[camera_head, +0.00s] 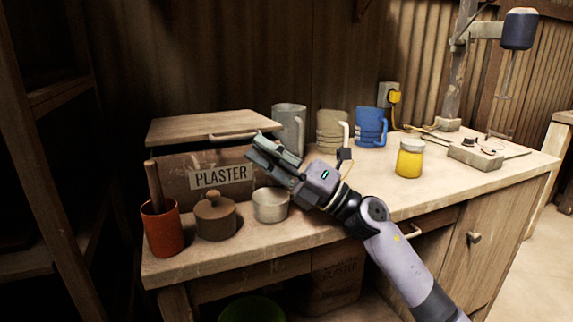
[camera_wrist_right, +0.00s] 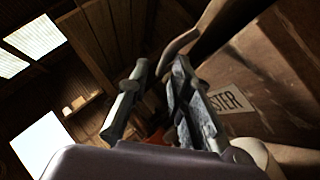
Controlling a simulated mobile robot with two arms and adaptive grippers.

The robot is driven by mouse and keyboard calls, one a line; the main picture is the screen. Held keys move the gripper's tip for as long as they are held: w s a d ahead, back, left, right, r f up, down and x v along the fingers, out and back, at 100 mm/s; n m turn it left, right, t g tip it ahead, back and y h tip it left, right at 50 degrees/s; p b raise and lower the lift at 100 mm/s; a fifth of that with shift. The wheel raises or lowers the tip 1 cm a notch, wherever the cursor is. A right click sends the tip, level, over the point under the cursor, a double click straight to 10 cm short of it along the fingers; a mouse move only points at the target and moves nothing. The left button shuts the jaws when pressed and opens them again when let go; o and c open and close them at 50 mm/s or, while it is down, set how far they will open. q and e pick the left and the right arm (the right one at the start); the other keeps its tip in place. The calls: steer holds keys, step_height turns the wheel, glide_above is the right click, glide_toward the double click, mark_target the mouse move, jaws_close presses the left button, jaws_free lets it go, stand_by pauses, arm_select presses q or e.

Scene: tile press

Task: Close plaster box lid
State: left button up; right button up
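The plaster box (camera_head: 178,172) is a brown wooden box labelled PLASTER at the back left of the bench. The lid's curved handle (camera_head: 234,136) points forward. My right gripper (camera_head: 262,150) is in front of the box's right part, just below and beside the handle. In the right wrist view the handle (camera_wrist_right: 183,42) shows beyond the fingertips, and the fingers (camera_wrist_right: 158,88) are apart with nothing between them. My left gripper is not in view.
An orange pot (camera_head: 162,229) with a wooden tool, a brown lidded jar (camera_head: 216,220) and a small metal cup (camera_head: 269,206) stand before the box. A grey jug (camera_head: 289,122), blue jug (camera_head: 370,127) and yellow jar (camera_head: 409,160) stand to the right.

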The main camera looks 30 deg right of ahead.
steer(key=v, duration=0.6)
steer(key=shift+r, duration=0.1)
stand_by(0.4)
